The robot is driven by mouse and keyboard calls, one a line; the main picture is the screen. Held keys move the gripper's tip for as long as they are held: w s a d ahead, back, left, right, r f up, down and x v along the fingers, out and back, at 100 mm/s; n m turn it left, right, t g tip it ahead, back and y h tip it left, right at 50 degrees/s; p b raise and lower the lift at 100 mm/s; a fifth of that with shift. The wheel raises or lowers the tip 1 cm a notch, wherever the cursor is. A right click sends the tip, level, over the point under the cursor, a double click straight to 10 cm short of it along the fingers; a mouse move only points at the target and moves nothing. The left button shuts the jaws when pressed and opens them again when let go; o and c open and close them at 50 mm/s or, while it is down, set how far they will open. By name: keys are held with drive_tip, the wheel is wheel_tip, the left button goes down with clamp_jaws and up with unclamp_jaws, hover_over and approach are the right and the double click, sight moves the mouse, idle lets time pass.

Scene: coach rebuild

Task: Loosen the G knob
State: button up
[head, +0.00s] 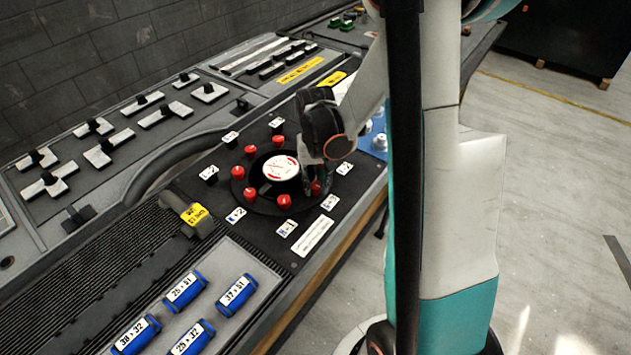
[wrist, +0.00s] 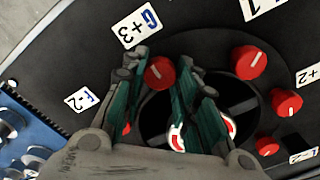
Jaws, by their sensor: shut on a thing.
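The G knob (wrist: 160,72) is a round red knob with a pale line on top. It sits beside the white label marked G +3 (wrist: 137,27) in the wrist view. In the head view the red knob (head: 315,188) shows partly under my gripper (head: 318,178), at the right of the knob ring. My gripper (wrist: 158,78) has its green-padded fingers on both sides of the G knob and is shut on it. The fingers hide part of the knob's sides.
Several other red knobs (head: 284,201) ring a round hub with a white and red top (head: 281,167) on the black panel. Blue labelled cylinders (head: 237,290) lie at the front left. A yellow-tagged block (head: 195,216) stands left of the ring. Open floor lies right.

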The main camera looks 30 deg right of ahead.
sight(315, 185)
drive_tip(key=o, duration=1.1)
wheel_tip(315, 185, up, 12)
idle(0.5)
